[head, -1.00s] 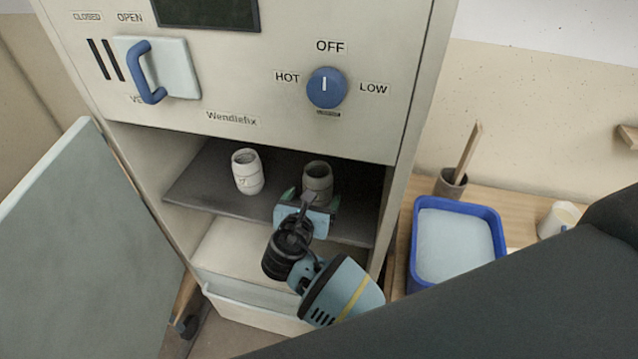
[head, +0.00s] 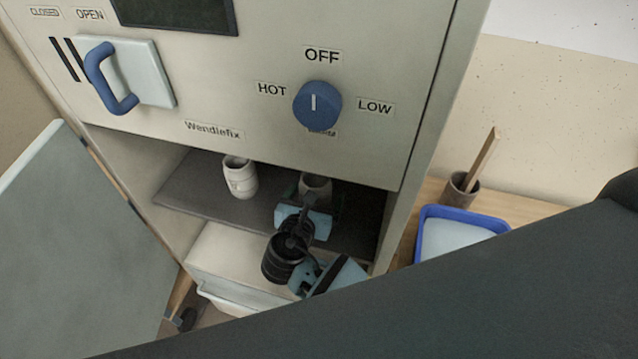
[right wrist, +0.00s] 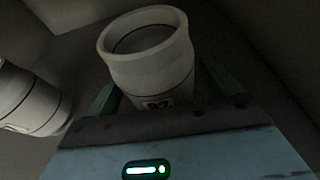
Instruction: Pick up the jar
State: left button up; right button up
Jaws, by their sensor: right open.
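Two pale jars stand upright on the dark shelf (head: 190,195) inside the kiln cabinet. The right jar (head: 315,182) is partly hidden behind my right gripper (head: 318,198). In the right wrist view this jar (right wrist: 152,60) stands in front of the palm, with an open green finger on each side and its lower part hidden. The fingers look apart from its wall. The left jar (head: 240,178) stands clear of the gripper and shows at the left edge of the right wrist view (right wrist: 28,102). My left gripper is not visible.
The cabinet's front panel (head: 225,90), with a blue handle (head: 108,78) and knob (head: 317,105), overhangs the shelf. An open door (head: 70,240) is at left. A blue tub (head: 455,232) and a cup with a stick (head: 463,185) stand on the right.

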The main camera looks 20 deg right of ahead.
jog(key=shift+w+d+f, duration=0.15)
jog(key=shift+w+d, duration=0.05)
jog(key=shift+w, duration=0.1)
jog(key=shift+s+a, duration=0.1)
jog(key=shift+s, duration=0.15)
jog(key=shift+c, duration=1.1)
jog(key=c, duration=1.1)
jog(key=shift+o, duration=0.2)
jog(key=shift+w+r, duration=0.2)
jog(key=shift+r, duration=0.05)
